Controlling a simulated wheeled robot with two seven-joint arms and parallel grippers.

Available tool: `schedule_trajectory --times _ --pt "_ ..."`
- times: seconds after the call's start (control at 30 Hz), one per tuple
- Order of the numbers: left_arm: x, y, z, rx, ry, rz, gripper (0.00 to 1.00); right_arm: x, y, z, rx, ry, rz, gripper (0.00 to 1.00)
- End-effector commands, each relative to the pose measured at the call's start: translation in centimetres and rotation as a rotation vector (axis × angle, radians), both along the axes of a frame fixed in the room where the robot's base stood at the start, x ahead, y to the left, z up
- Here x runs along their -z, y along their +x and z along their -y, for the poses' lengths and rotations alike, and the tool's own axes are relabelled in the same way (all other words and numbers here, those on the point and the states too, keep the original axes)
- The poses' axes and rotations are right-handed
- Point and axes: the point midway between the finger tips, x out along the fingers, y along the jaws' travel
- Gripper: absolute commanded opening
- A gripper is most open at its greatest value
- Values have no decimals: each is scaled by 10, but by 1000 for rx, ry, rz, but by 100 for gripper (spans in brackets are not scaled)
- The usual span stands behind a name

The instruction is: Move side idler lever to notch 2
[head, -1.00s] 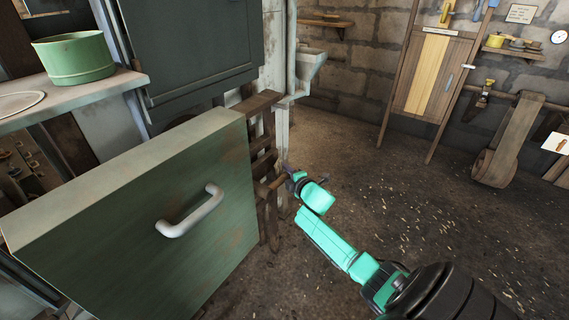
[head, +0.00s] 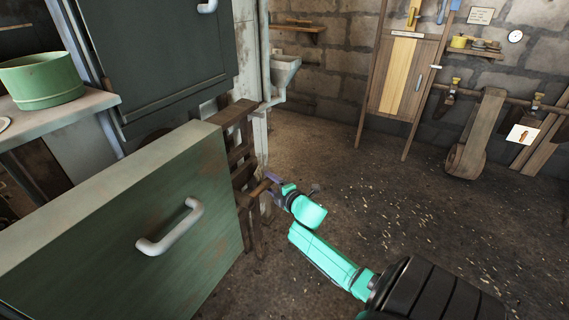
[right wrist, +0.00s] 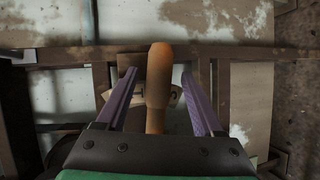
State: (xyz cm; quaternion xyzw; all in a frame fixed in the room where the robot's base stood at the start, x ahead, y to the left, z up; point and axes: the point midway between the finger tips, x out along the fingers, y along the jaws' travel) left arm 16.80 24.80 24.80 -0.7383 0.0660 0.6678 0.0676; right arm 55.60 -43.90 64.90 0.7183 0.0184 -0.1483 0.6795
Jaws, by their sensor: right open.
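The side idler lever's wooden handle (right wrist: 158,88) stands between the two purple fingers of my right gripper (right wrist: 160,100) in the right wrist view. The fingers are open, with a gap on each side of the handle. A pale plate with dark marks (right wrist: 176,95) lies behind the handle, and the handle hides part of it. I cannot tell which notch the lever is in. In the head view my right gripper (head: 272,186) is at the wooden rack (head: 240,150) on the machine's side, with the handle (head: 259,189) at its tip. My left gripper is not in view.
A big green panel (head: 130,220) with a white handle (head: 170,228) stands open to the left of my right arm. A green pot (head: 42,80) sits on a ledge. The floor (head: 420,200) to the right is clear apart from scattered straw.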

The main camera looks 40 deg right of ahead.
Motion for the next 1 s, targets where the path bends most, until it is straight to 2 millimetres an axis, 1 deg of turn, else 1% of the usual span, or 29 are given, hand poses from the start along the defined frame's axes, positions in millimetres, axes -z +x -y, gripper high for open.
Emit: schedule_trajectory --times 0.03,0.3,0.4,0.53,1.0 --pt "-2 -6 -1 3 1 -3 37 -5 -11 -2 -1 -1 -3 69" --pt "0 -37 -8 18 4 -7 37 -19 -75 -14 0 1 -3 69" --pt "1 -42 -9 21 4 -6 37 -22 -88 -16 1 0 -2 69" --pt "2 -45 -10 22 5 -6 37 -23 -94 -17 0 -2 0 69" --pt "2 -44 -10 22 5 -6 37 -23 -93 -17 0 0 -1 69"
